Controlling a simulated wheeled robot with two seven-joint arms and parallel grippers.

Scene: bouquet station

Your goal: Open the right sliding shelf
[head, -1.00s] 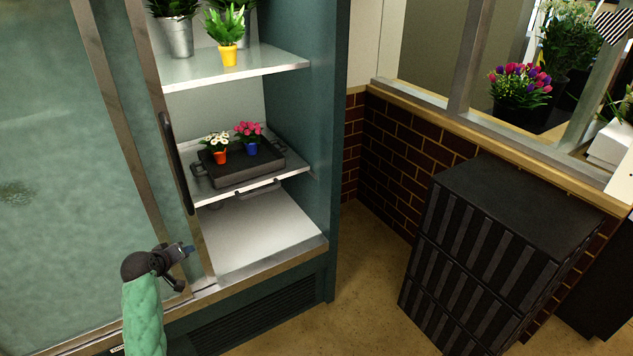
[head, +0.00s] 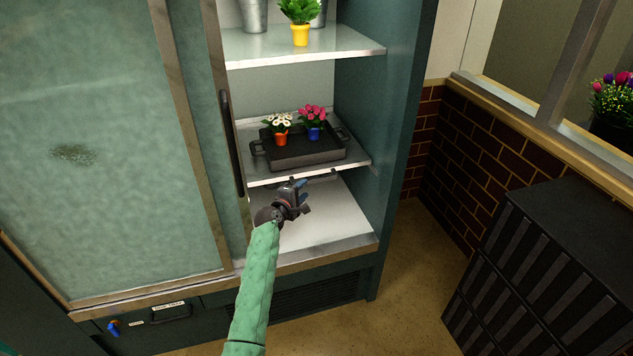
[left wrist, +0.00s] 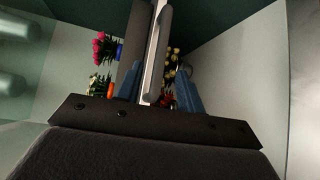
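The middle shelf (head: 360,160) is a pale metal sheet in the open right part of the cabinet, with a dark bar handle (head: 324,178) along its front edge. My left gripper (head: 297,190) is just in front of and below this edge, near the handle's left part. In the left wrist view, the left gripper (left wrist: 156,90) has its two blue-grey fingers apart. The pale shelf edge (left wrist: 153,50) and a grey bar (left wrist: 159,45) run into the gap between them. I cannot tell whether the fingers touch the bar. My right gripper is out of view.
A black tray (head: 340,152) on the shelf carries a red pot (head: 281,139) and a blue pot (head: 314,133) with flowers. A glass door (head: 110,130) covers the cabinet's left side. Black crates (head: 545,270) stand right. The floor (head: 405,290) between is clear.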

